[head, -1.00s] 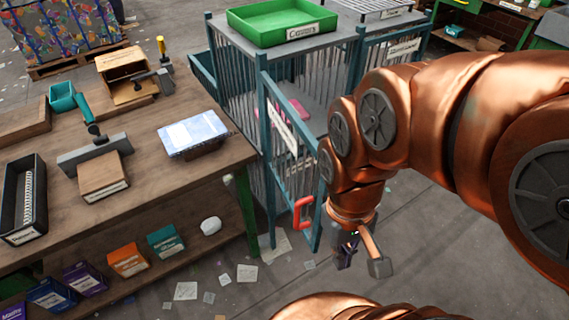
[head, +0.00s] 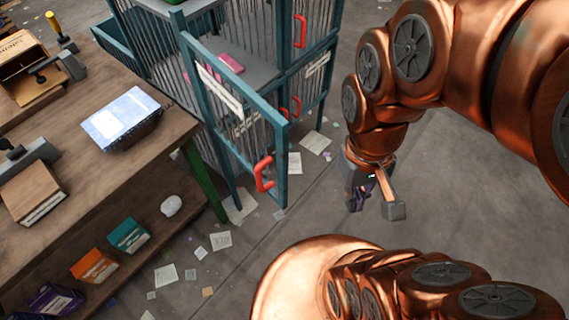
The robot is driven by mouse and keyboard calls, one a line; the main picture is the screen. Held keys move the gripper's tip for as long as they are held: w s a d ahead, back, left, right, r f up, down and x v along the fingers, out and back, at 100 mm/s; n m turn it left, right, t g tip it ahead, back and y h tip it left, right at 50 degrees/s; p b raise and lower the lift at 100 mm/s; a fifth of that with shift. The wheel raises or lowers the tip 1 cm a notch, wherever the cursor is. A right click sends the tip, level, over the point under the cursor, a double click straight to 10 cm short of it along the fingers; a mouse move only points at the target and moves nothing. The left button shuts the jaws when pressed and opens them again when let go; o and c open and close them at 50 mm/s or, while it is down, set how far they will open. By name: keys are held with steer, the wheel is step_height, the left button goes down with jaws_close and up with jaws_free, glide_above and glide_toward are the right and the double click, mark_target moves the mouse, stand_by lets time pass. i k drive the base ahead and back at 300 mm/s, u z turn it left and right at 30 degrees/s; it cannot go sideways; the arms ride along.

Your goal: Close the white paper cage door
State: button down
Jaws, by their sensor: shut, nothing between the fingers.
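A teal-framed cage door (head: 187,68) with wire bars stands swung open in front of its cage, at the left of centre. It carries a white label (head: 219,90) that is too small to read, and a red handle (head: 264,175) at its lower free edge. Pink items (head: 229,63) lie inside the open cage. My gripper (head: 375,206) points down over the floor, to the right of the door and apart from the handle. It is shut and empty; its fingers show only partly.
Next to it stands another cage with red handles (head: 300,31) and a label. A wooden workbench (head: 170,130) with a blue-white package (head: 120,118) is close on the door's left. Papers (head: 315,142) litter the floor. Grey floor (head: 330,210) between door and gripper is mostly clear.

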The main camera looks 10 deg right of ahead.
mark_target(194, 49)
steer(key=k, duration=1.1)
steer(key=u, duration=1.7)
steer(key=i, duration=0.5)
steer(key=u, duration=0.05)
